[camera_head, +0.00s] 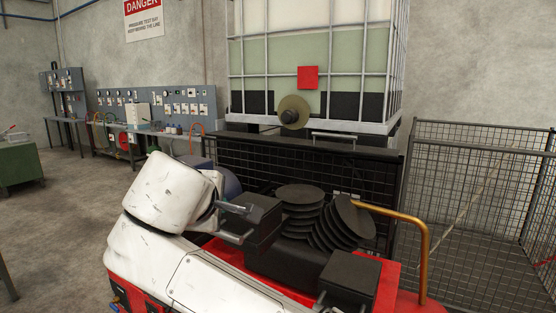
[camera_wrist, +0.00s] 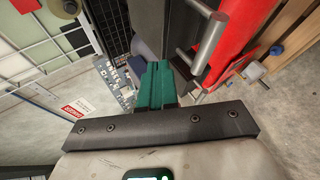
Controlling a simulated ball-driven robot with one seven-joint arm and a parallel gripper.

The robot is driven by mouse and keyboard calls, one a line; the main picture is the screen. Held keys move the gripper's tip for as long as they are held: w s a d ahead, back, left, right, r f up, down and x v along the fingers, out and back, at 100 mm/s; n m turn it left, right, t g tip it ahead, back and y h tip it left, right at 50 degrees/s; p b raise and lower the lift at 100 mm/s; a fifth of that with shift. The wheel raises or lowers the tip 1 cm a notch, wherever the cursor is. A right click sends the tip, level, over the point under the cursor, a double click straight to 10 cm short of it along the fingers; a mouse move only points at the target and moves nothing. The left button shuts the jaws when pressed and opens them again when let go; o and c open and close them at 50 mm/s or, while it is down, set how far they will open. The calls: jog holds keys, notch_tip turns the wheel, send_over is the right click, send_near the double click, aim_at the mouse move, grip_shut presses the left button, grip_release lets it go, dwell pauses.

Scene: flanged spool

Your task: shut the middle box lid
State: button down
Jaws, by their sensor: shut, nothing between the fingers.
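Several dark boxes stand on a red base in the head view: one at the left (camera_head: 258,219) beside my arm, a middle one (camera_head: 287,264) below stacked black discs, and one at the front right (camera_head: 350,284). I cannot make out the middle box's lid or how far it stands open. My gripper (camera_wrist: 160,86) shows as green fingers in the wrist view, shut and empty. A silver bar handle (camera_wrist: 207,43) on a dark surface is close to the right of the fingers, apart from them in the picture. My gripper's fingers do not show in the head view.
Two stacks of black discs, one level (camera_head: 300,196) and one tilted (camera_head: 345,222), rise above the boxes. An orange rail (camera_head: 424,255) curves at the right. A caged tank (camera_head: 310,60) and wire mesh fence (camera_head: 475,190) stand behind. Open floor (camera_head: 70,215) lies left.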

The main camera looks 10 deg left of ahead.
aim_at(213, 234)
jog(key=shift+t, duration=0.7)
jog(key=shift+s+a+f+b, duration=0.1)
jog(key=shift+s+f+b, duration=0.3)
jog(key=shift+f, duration=0.4)
jog(key=shift+s+a+f+b, duration=0.2)
jog(key=shift+f+b, duration=0.25)
jog(key=shift+f, duration=0.3)
jog(key=shift+s+a+f+b, duration=0.1)
jog(key=shift+s+f+b, duration=0.35)
jog(key=shift+f, duration=0.35)
jog(key=shift+f, duration=0.2)
jog(key=shift+r, duration=0.1)
